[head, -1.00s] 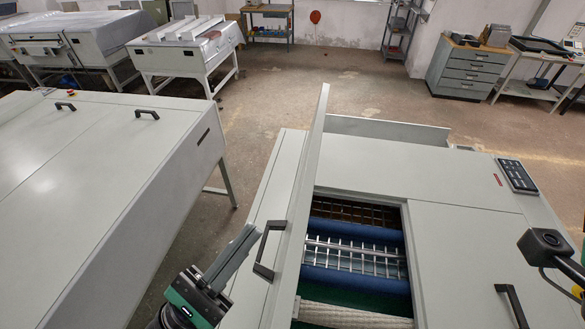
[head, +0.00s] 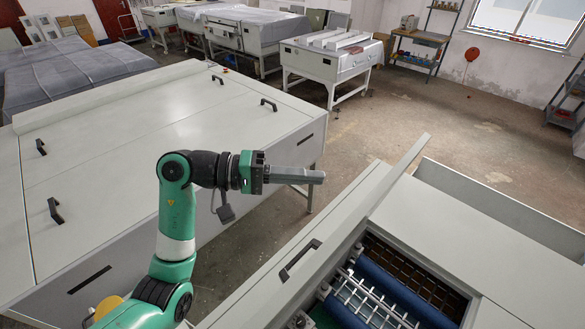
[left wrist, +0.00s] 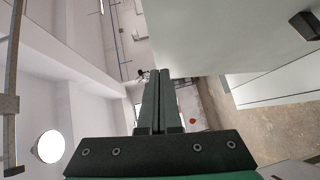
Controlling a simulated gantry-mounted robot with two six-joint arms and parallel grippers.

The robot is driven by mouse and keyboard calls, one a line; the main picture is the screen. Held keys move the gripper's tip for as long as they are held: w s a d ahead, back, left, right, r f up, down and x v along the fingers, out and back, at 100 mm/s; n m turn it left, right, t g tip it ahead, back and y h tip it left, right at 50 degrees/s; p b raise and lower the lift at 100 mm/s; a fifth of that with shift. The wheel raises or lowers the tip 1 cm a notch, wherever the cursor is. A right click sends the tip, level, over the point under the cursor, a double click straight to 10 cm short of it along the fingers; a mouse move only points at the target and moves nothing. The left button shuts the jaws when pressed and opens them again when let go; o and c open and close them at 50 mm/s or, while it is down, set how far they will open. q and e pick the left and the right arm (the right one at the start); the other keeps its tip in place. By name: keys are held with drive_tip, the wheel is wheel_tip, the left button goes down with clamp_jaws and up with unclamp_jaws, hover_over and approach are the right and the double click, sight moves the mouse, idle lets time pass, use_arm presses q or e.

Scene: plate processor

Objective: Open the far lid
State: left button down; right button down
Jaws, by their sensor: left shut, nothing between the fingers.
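On the plate processor (head: 515,240) at the lower right of the head view, a long grey lid (head: 358,232) stands raised on edge. Its black handle (head: 299,261) is on the side facing left. Beside the lid, the opening shows blue rollers (head: 378,283) and metal bars. My left gripper (head: 320,177) is shut and empty, up and left of the lid, apart from the handle. In the left wrist view its closed fingers (left wrist: 160,75) point ahead, with a pale panel (left wrist: 205,35) and a black handle (left wrist: 306,24) to the right. My right gripper is not in view.
A long grey machine (head: 140,150) with closed panels and several black handles (head: 268,104) stands at the left, behind my left arm. Bare floor (head: 410,135) lies beyond both machines. A white table-like unit (head: 332,68) stands further back.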

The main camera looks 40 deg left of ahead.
use_arm(q)
drive_tip(key=w+d+f+p, duration=0.1)
drive_tip(key=w+d+p, duration=0.1)
drive_tip(key=d, duration=0.5)
drive_tip(key=shift+w+f+p, duration=0.15)
drive_tip(key=shift+w+p, duration=0.1)
drive_tip(key=shift+p, duration=0.15)
drive_tip(key=d+f+b, duration=0.1)
drive_tip(key=d+b, duration=0.1)
drive_tip(key=d, duration=0.4)
drive_tip(key=shift+s+b, duration=0.15)
drive_tip(key=shift+b, duration=0.2)
